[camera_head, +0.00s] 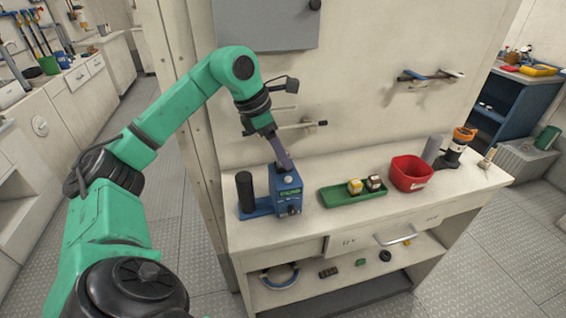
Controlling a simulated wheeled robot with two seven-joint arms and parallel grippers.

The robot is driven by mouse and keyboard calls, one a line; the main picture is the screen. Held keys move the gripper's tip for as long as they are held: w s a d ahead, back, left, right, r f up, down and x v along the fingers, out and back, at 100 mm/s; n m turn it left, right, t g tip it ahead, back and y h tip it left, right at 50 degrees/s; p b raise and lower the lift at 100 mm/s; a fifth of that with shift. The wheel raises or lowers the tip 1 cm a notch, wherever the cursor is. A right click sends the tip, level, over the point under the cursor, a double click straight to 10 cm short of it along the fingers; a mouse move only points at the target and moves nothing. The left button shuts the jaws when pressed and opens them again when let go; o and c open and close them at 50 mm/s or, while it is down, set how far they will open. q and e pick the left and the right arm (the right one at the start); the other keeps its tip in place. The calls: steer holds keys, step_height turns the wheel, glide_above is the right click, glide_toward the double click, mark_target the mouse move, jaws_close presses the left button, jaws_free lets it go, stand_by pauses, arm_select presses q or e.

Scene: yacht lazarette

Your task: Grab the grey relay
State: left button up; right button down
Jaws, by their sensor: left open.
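No thing shows clearly as a grey relay. Two small block-shaped parts lie in the green tray (338,199) on the bench: a yellow-topped block (355,187) and a dark block with a pale top (374,183). I cannot tell whether either is the relay. My left gripper (284,163) is open and points down just above the blue device (287,190), left of the tray. I cannot tell whether it touches the device. My right gripper is not in view.
A black cylinder (244,191) stands left of the blue device. A red bin (409,174), a grey cylinder (432,149) and an orange-topped black tool (459,146) stand right of the tray. The wall with a grey cabinet (265,25) rises behind. The bench's front strip is bare.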

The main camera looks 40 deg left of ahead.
arm_select(q)
jaws_close()
steer(key=shift+r, duration=0.15)
